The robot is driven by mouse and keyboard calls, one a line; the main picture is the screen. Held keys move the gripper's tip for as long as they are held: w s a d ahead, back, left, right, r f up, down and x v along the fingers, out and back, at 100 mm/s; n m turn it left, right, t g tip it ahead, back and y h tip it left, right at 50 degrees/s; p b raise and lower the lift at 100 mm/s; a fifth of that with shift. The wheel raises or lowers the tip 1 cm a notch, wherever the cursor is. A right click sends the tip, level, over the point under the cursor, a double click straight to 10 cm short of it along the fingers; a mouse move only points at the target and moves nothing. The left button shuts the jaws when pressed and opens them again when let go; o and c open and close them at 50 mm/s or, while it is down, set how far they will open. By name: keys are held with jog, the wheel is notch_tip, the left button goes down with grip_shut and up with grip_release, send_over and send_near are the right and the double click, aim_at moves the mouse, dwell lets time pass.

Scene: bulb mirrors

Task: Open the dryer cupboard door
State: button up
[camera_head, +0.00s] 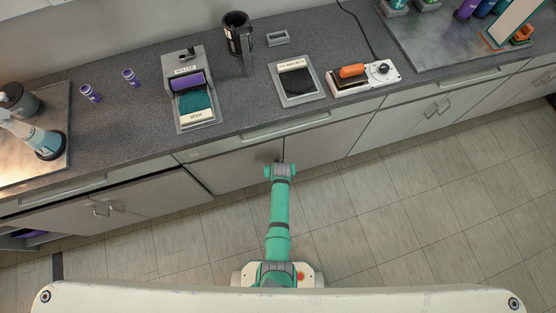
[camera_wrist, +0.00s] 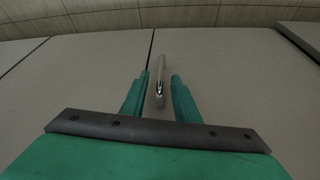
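My gripper (camera_head: 280,168) is in front of the grey cupboard doors below the middle of the counter. In the wrist view its two green fingers (camera_wrist: 160,76) are apart, one on each side of a slim metal handle (camera_wrist: 161,66). Gaps show between the handle and both fingers. The handle is on a grey door (camera_wrist: 215,75), close to the seam with the neighbouring door (camera_wrist: 90,75). This door (camera_head: 318,150) looks shut. No label shows which cupboard is the dryer's. In the head view, my gripper hides most of the handle.
The grey counter (camera_head: 140,110) runs above the doors, holding a black device with a handle (camera_head: 237,35), a labelled purple-and-teal tray (camera_head: 192,90) and a white hotplate-like unit (camera_head: 363,76). At lower left, purple items (camera_head: 30,234) show in an open space. The tiled floor (camera_head: 440,210) is clear.

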jog(key=shift+x, duration=1.35)
grip_shut()
